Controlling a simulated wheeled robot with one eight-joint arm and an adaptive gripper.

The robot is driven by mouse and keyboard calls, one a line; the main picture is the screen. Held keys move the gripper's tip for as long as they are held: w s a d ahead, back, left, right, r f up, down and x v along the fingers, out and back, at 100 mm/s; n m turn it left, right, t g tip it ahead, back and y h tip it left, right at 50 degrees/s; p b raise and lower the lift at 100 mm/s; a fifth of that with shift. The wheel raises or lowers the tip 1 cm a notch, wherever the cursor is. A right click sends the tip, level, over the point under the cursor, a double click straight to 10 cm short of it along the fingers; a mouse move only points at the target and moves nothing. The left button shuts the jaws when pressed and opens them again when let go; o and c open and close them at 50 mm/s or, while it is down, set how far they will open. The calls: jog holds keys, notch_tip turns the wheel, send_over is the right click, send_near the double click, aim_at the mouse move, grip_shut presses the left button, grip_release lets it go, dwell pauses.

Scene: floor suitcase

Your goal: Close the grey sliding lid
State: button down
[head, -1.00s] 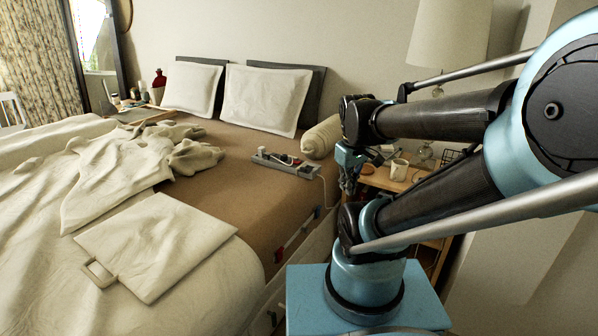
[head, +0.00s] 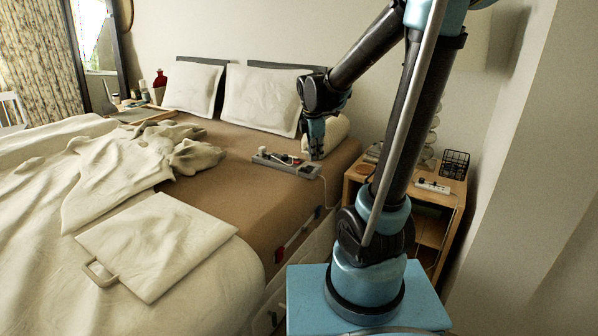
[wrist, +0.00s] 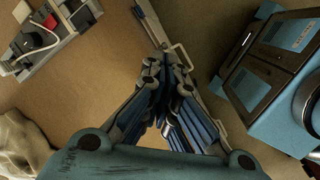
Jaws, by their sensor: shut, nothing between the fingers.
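A long grey box (head: 285,163) lies on the brown part of the bed, below the pillows. Several small red, white and dark items show in its open left part. Its right end (head: 308,170) looks plain grey and may be the sliding lid; it is too small to be sure. In the wrist view the box (wrist: 62,38) is at the upper left, with red, white and black items inside. My gripper (head: 316,153) is above and just behind the box's right end, pointing down. In the wrist view my gripper (wrist: 166,68) is shut and empty, apart from the box.
A bolster (head: 338,130) lies right behind my gripper, by the pillows (head: 262,98). A wooden nightstand (head: 447,188) with a wire basket (head: 455,163) stands right of the bed. A folded cream cloth bag (head: 160,245) lies at the bed's front.

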jog(key=w+a+f+n, duration=0.5)
jog(key=w+a+n, duration=0.4)
jog(key=w, duration=0.1)
jog(key=shift+h, duration=0.3)
jog(key=x, duration=0.9)
jog(key=shift+w+d+f, duration=0.15)
jog(key=shift+f, duration=0.1)
jog(key=shift+w+d+f, duration=0.1)
jog(key=shift+w+d, duration=0.3)
jog(key=shift+w, duration=0.2)
jog(key=shift+w+d+f, duration=0.1)
jog(key=shift+w+d, duration=0.3)
jog(key=shift+w, duration=0.2)
jog(key=shift+w+d, duration=0.35)
jog(key=shift+w, duration=0.15)
jog(key=shift+w+a, duration=0.1)
